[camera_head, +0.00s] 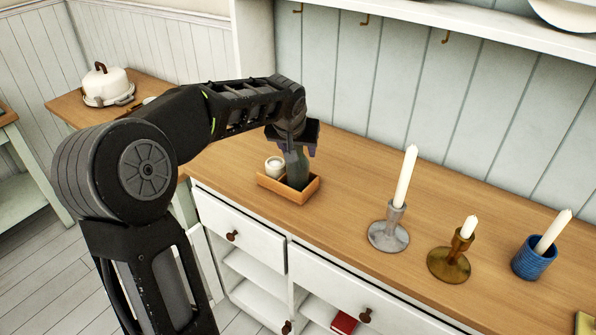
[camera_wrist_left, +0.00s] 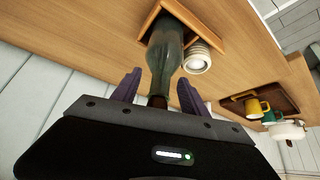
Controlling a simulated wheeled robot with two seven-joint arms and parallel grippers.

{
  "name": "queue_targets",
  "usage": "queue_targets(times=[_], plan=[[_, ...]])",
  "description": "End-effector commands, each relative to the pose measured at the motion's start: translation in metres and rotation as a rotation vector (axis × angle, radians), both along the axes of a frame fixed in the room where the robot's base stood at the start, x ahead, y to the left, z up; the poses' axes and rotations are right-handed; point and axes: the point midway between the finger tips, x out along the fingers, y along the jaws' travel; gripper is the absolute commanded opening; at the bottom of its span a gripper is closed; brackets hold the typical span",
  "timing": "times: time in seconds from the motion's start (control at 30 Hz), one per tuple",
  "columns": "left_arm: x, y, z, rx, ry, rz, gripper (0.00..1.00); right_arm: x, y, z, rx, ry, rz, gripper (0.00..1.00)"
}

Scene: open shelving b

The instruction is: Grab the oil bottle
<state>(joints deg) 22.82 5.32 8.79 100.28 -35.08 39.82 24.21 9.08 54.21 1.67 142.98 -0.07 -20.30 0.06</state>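The oil bottle (camera_head: 297,173) is dark green glass and stands in a small wooden tray (camera_head: 279,190) on the counter. In the left wrist view the bottle (camera_wrist_left: 165,55) points its narrow neck toward my left gripper (camera_wrist_left: 159,78). The gripper's two purple fingers are spread, one on each side of the neck, with visible gaps to the glass. In the head view my left gripper (camera_head: 293,149) is over the bottle and hides its top. My right gripper is in neither view.
A white jar (camera_head: 275,166) shares the tray, beside the bottle. Candlesticks in silver (camera_head: 388,235) and brass (camera_head: 449,264) and a blue holder (camera_head: 533,259) stand to the right. The wall is behind the counter. A white domed dish (camera_head: 105,85) sits on the left table.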

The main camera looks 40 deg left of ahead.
Motion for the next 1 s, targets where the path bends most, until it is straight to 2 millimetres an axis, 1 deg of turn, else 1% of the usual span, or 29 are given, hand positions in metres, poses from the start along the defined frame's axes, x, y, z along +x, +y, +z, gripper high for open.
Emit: queue_targets(times=[0.03,0.07,0.6,1.0], plan=[[0.0,0.0,0.0001,0.0,0.0,0.0,0.47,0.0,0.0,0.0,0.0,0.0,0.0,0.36],[0.0,0.0,0.0001,0.0,0.0,0.0,0.44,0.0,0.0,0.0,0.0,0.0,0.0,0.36],[-0.0007,-0.0002,-0.0014,-0.001,0.004,0.001,0.0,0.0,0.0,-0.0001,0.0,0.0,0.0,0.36],[-0.002,-0.0005,-0.004,-0.002,0.01,0.001,0.0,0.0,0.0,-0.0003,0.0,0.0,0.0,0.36]])
